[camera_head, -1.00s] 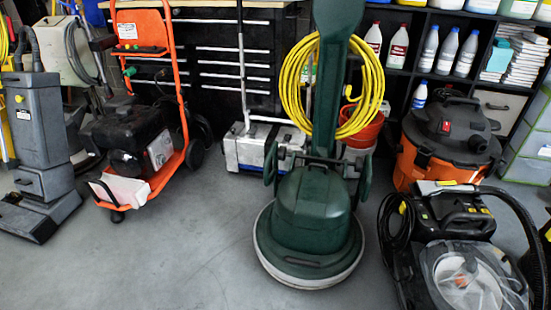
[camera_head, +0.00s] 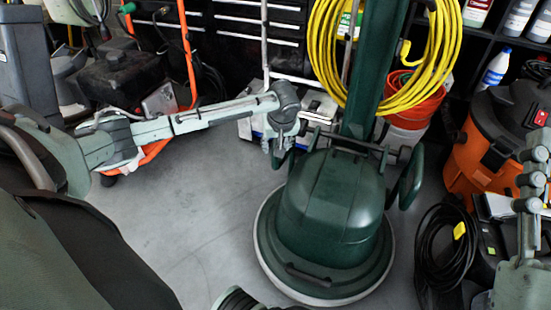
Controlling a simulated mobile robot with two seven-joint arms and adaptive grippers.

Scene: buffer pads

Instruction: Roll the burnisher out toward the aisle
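The burnisher (camera_head: 330,205) is a dark green floor machine with a round, pale-rimmed base and an upright green column (camera_head: 376,70). It stands on the floor, centre right. A coil of yellow cord (camera_head: 440,60) hangs around its column. The top of the column is out of frame. My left arm reaches across from the left. Its gripper (camera_head: 276,148) points down beside the upper left of the burnisher's body. Whether it touches there, and how its fingers stand, is too small to tell. My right arm is at the right edge, over the black machine; its fingers cannot be made out.
An orange vacuum (camera_head: 488,150) and a coiled black hose (camera_head: 447,245) stand close on the right. An orange-framed machine (camera_head: 187,60) is behind my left arm. A red bucket (camera_head: 415,100) and drawers (camera_head: 230,45) are behind the burnisher. Bare grey floor (camera_head: 190,220) lies to its left.

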